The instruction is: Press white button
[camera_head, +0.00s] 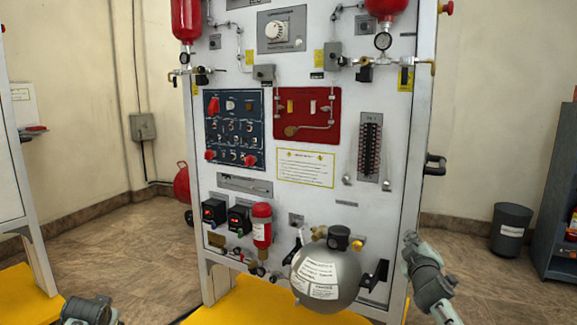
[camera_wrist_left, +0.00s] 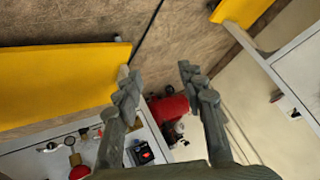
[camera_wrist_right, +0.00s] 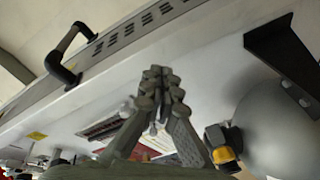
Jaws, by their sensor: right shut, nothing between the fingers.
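The white panel (camera_head: 260,165) of the trainer stands in front of me. Its blue control board (camera_head: 233,160) carries red knobs, small switches and a small whitish control (camera_head: 230,105) near the top. The red board (camera_head: 307,125) has another small pale piece (camera_head: 313,106). I cannot tell which of them is the white button. My right gripper (camera_head: 409,242) is shut and empty, beside the panel's lower right edge; the right wrist view shows its fingers (camera_wrist_right: 158,78) together. My left gripper (camera_wrist_left: 157,82) is open and empty, low at the left, apart from the panel.
A grey tank (camera_head: 325,275) and a red cylinder (camera_head: 262,226) stick out from the lower panel. A black handle (camera_head: 434,164) is on the panel's right side. A yellow platform (camera_head: 280,304) lies below. A dark bin (camera_head: 510,230) stands at right.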

